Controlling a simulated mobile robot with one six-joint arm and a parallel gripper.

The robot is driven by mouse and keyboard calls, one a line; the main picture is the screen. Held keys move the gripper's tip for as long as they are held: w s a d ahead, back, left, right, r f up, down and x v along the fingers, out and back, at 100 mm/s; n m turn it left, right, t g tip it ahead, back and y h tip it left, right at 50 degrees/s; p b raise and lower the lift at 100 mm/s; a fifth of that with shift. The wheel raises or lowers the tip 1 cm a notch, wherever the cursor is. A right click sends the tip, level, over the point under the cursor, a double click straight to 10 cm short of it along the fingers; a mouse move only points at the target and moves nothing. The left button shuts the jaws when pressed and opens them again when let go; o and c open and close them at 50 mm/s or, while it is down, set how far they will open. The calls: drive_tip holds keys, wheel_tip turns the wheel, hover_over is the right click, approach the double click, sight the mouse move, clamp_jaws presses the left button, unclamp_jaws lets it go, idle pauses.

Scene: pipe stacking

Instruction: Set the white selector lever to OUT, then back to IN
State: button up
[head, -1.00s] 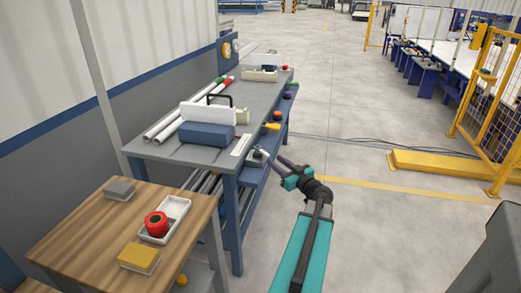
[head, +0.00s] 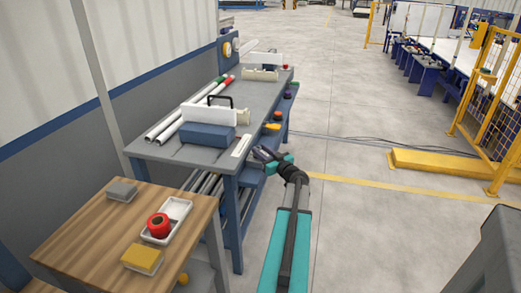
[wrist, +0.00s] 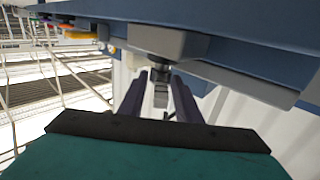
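The selector lever (wrist: 160,97) shows in the wrist view as a short pale grey-white bar below a dark round pivot. The pivot sits on a grey block (wrist: 168,42) at the blue bench edge. My gripper (wrist: 160,100) reaches up to it with two dark fingers, one on each side of the lever. The fingers stand apart, with a narrow gap showing beside the lever; I see no firm contact. In the head view my gripper (head: 264,152) is at the bench's front edge and hides the lever. I cannot read any IN or OUT marking.
The grey bench (head: 190,152) carries a blue box (head: 207,134), white pipes (head: 168,126) and a pale strip (head: 241,145). A yellow handle (head: 272,127) and other controls line its front edge. A wooden table (head: 85,235) stands nearer. Open floor (head: 350,220) lies right.

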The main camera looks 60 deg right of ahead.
drive_tip(key=shift+w+d, duration=0.25)
drive_tip(key=shift+w, duration=0.25)
clamp_jaws()
